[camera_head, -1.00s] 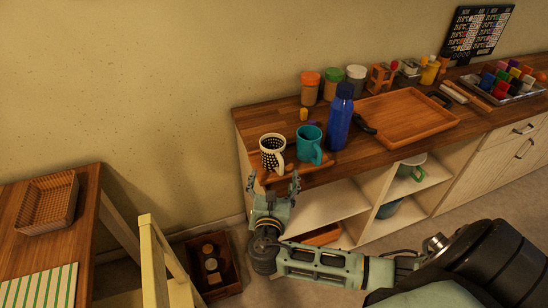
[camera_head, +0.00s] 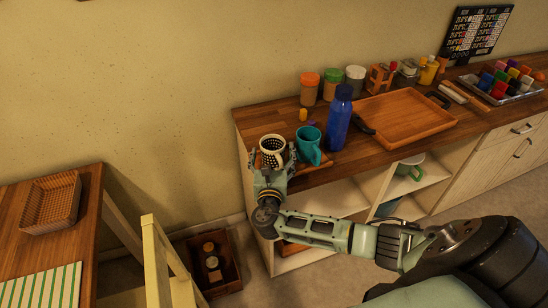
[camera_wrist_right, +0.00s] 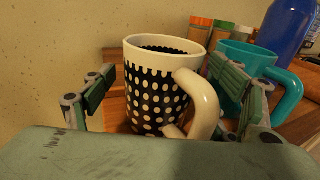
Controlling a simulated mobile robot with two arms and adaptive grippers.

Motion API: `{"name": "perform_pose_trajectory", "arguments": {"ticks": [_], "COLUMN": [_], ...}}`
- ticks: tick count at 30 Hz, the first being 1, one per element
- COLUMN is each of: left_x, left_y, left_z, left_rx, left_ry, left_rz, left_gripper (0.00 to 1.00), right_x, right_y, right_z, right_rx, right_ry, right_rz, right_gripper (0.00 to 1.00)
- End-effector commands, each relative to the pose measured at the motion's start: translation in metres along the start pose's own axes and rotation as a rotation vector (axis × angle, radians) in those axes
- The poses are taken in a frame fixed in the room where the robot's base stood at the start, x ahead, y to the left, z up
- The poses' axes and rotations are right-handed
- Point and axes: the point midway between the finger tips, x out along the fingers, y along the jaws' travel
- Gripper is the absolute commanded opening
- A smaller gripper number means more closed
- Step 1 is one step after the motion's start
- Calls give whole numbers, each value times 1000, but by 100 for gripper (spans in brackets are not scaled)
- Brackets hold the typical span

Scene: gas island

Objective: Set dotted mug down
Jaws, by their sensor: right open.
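The dotted mug (camera_head: 272,150), black with white dots and a white rim and handle, stands upright near the left front corner of the wooden counter. In the right wrist view the dotted mug (camera_wrist_right: 155,85) fills the middle, with its handle turned to the right and toward me. My right gripper (camera_head: 272,166) is open at the counter's front edge. Its fingers (camera_wrist_right: 165,98) stand on either side of the mug, with visible gaps to it. The mug's lower part is partly hidden by the gripper. My left gripper is not in view.
A teal mug (camera_head: 309,145) stands close to the right of the dotted mug, near my right finger. A blue bottle (camera_head: 339,118) and a wooden tray (camera_head: 405,122) are farther right. Jars (camera_head: 332,84) stand behind. A shelf opening lies below the counter.

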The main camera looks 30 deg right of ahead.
Motion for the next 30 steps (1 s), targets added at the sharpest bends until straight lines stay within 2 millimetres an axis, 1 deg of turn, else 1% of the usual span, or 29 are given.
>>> {"name": "perform_pose_trajectory", "arguments": {"ticks": [3,23,30], "left_x": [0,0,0], "left_y": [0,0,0], "left_z": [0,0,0], "left_rx": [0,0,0], "left_ry": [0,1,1], "left_rz": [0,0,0], "left_gripper": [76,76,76], "right_x": [0,-1,0], "right_y": [0,0,0], "right_z": [0,0,2], "right_rx": [1,0,2], "right_ry": [0,0,-2], "right_rz": [0,0,-1], "right_gripper": [78,21,20]}}
